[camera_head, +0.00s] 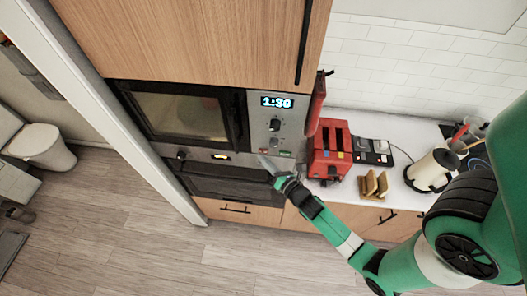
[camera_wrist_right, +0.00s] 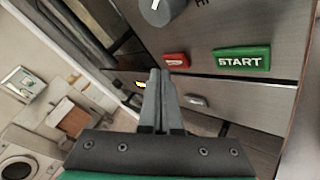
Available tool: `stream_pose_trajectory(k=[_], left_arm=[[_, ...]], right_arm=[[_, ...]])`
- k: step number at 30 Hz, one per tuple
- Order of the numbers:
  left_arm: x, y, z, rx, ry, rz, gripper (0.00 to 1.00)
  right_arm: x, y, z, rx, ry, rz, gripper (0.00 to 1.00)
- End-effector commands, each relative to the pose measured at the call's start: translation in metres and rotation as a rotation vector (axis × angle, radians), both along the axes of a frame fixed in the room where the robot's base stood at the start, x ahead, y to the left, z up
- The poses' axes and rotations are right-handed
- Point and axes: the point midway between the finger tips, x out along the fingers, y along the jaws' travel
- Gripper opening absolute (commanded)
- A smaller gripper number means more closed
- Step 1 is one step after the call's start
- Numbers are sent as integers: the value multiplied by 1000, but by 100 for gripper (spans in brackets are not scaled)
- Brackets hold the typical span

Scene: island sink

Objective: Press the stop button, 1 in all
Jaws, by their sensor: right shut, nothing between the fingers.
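The microwave (camera_head: 185,114) is built into the cabinet, with its control panel (camera_head: 262,125) on its right side. In the right wrist view, the red stop button (camera_wrist_right: 176,60) sits left of the green START button (camera_wrist_right: 242,59). My right gripper (camera_head: 263,161) is shut and empty, in front of the lower panel. In the right wrist view its fingertips (camera_wrist_right: 160,73) show just left of and below the red button; I cannot tell whether they touch it. In the head view the gripper partly covers this area.
The panel display reads 1:30, with a knob (camera_head: 274,125) below it. An oven (camera_head: 225,180) is under the microwave. A red toaster (camera_head: 329,150), bread slices (camera_head: 373,186) and a cream kettle-like item (camera_head: 432,170) stand on the counter to the right. The floor in front is clear.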

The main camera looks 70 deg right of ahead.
Motion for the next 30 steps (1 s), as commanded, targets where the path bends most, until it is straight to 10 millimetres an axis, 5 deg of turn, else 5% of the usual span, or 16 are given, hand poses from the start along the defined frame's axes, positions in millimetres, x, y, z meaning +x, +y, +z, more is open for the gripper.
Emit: stream_pose_trajectory(k=[30], left_arm=[[0, 0, 13, 0, 0, 0, 0]], right_arm=[[1, -6, 3, -1, 1, -2, 0]])
